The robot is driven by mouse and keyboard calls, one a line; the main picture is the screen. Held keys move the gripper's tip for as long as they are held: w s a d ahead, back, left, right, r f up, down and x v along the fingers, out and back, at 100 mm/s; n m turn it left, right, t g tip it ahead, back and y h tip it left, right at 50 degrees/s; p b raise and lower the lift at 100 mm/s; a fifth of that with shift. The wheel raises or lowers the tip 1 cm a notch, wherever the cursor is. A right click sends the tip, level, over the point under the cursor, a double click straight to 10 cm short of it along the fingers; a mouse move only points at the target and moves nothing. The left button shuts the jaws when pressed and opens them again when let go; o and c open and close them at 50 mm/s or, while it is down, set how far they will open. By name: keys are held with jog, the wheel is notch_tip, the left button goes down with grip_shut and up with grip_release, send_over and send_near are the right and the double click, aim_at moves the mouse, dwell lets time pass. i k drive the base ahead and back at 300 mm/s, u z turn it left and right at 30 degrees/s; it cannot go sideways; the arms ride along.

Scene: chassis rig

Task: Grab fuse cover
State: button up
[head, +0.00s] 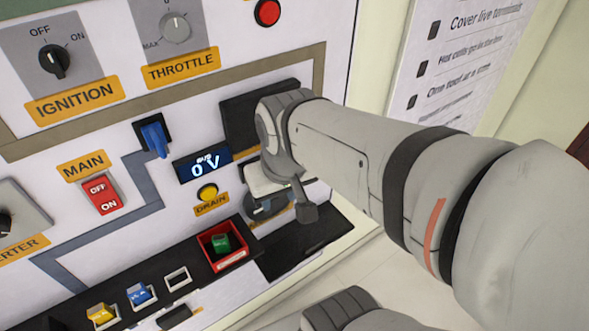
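A dark square plate (240,115), possibly the fuse cover, is on the white panel right of the small blue-lit display, partly hidden behind my wrist. My gripper (272,182) is at the panel just below this plate, with the arm reaching in from the right. A pale block and a dark round part show beside the gripper; I cannot tell whether they belong to it or to the panel. The fingertips are largely hidden, so I cannot tell whether they are open or touch anything.
A black ledge (285,258) runs below, with a red box (222,247) holding a green fuse, and yellow (102,315) and blue (140,294) fuses in slots. A blue lever (154,138), yellow drain button (207,192) and red main switch (102,195) are left of my gripper.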

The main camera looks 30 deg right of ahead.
aim_at(280, 256)
jog(key=z, duration=1.85)
jog(key=k, duration=1.5)
jog(key=u, duration=0.6)
jog(key=i, duration=1)
jog(key=u, duration=0.05)
